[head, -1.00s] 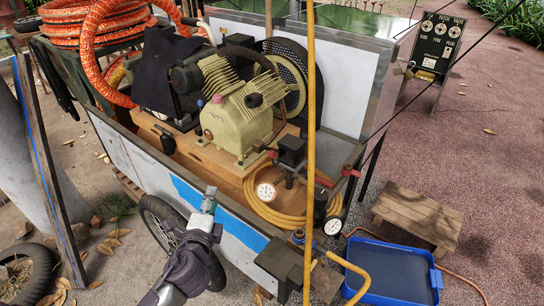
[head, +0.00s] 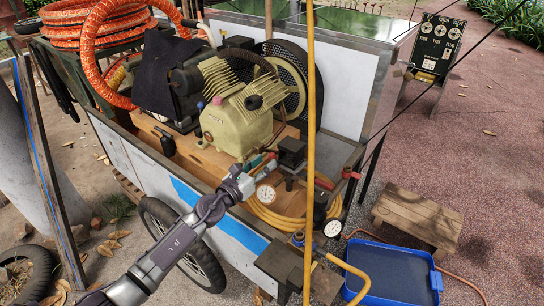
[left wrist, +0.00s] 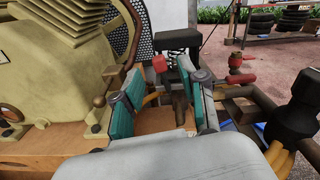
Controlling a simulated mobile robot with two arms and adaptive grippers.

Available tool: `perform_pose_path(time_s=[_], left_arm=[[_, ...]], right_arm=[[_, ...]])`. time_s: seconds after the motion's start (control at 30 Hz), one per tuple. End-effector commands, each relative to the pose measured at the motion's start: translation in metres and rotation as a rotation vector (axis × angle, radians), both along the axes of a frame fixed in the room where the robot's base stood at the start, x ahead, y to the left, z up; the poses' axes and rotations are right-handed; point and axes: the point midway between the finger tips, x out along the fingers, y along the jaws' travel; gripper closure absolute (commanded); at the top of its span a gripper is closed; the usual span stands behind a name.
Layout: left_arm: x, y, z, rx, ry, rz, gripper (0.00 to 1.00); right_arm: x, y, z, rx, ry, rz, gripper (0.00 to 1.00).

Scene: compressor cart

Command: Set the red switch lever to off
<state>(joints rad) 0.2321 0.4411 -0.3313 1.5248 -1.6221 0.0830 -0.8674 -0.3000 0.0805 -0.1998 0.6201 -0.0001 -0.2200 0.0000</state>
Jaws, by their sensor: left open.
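The small red switch lever (left wrist: 159,63) shows in the left wrist view, at the side of a black switch box (left wrist: 178,40). The box also stands at the front of the compressor in the head view (head: 291,151). My left gripper (left wrist: 158,95) is open, with teal pads on both fingers. In the wrist view the lever appears between the fingertips, a little beyond them; I cannot tell whether anything touches. In the head view my left gripper (head: 262,165) reaches over the cart's front wall, close to the box. My right gripper is not in view.
The beige compressor (head: 237,122) stands left of the box. A yellow upright pole (head: 311,110) and a red-handled valve (left wrist: 241,78) stand farther right.

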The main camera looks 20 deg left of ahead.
Motion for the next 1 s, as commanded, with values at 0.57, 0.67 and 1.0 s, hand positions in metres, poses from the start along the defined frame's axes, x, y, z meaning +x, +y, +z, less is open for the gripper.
perform_pose_path(time_s=[0.57,0.67,1.0], left_arm=[[0.042,-0.015,-0.001,-0.001,0.0,0.001,0.58],[0.042,-0.015,0.0,-0.001,0.0,0.001,0.6],[0.042,-0.015,0.0,-0.001,0.0,0.001,1.0]], right_arm=[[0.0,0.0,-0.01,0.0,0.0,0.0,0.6],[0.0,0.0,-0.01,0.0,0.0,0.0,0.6],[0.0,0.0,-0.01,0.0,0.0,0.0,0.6]])
